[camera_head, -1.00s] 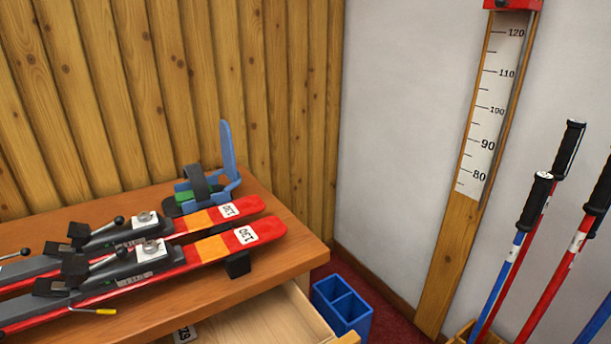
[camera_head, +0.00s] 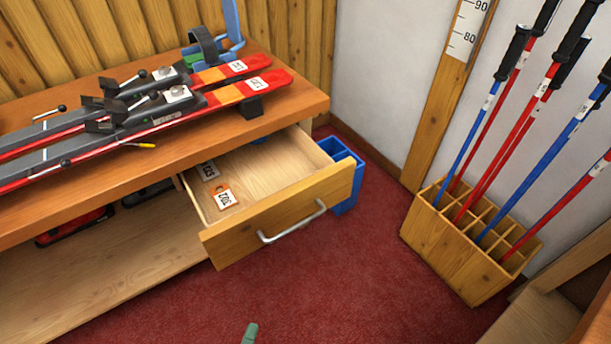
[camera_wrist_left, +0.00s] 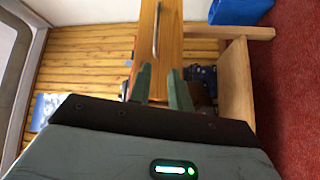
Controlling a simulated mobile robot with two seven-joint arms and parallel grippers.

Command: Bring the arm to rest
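My left gripper shows in the head view only as a greenish fingertip (camera_head: 250,333) at the bottom edge, over the red carpet. In the left wrist view my left gripper (camera_wrist_left: 161,88) has its two fingers apart, with nothing between them. Beyond the fingers, the wooden drawer front (camera_wrist_left: 165,45) with its metal handle shows. In the head view the fingertip is apart from the open drawer (camera_head: 285,225). The rest of the left arm is hidden below the head view. My right gripper is in neither view.
The bench (camera_head: 190,142) carries red skis (camera_head: 243,92) and a blue device (camera_head: 232,25). Numbered tags (camera_head: 224,197) lie in the drawer. A blue bin (camera_head: 345,185) stands beside it; a wooden pole rack (camera_head: 455,255) stands right. Carpet between is clear.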

